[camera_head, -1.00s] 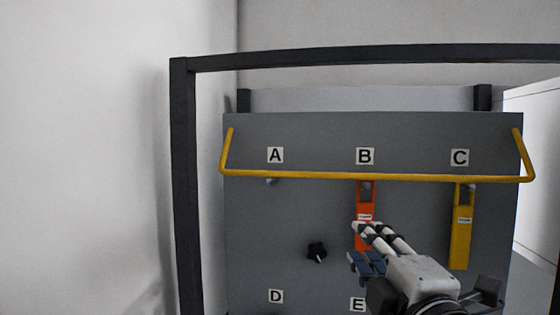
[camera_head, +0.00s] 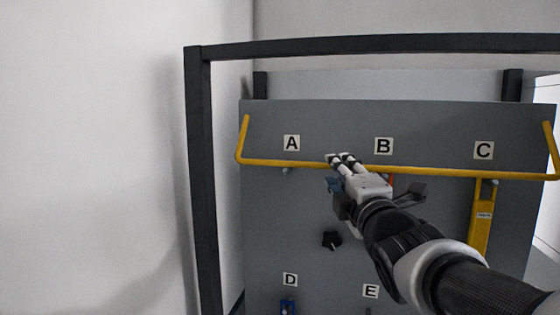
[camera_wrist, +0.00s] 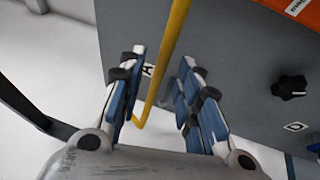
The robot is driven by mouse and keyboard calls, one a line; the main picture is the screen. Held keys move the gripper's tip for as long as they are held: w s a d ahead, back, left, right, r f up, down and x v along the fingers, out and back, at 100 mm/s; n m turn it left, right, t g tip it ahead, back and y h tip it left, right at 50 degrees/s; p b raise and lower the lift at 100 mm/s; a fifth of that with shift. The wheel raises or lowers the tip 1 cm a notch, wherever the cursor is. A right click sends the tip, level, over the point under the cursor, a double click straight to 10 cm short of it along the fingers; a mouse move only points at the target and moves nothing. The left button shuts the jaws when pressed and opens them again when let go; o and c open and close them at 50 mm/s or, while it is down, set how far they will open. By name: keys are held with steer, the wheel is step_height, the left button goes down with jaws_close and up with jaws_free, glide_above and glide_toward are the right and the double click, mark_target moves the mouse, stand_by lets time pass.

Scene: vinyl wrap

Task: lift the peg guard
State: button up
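The peg guard appears to be the yellow bar (camera_head: 300,164) across the front of the grey board, bent up at both ends. My gripper (camera_head: 341,159) is at the bar between labels A and B, and its fingertips overlap the bar in the head view. In the wrist view the two blue-padded fingers of my gripper (camera_wrist: 165,55) are spread apart. The yellow bar (camera_wrist: 172,55) runs between them in that picture, with a gap visible on each side. I cannot tell how deep the bar sits between the fingers.
The grey board (camera_head: 270,220) carries a black knob (camera_head: 331,240), a yellow tag (camera_head: 481,215) under C, and an orange tag (camera_wrist: 293,10) mostly hidden by my arm in the head view. A dark frame (camera_head: 200,180) stands around the board. A white wall (camera_head: 90,150) is at left.

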steer(key=shift+p+x, duration=0.4)
steer(key=shift+x, duration=1.45)
steer(key=shift+c, duration=0.3)
jaws_close()
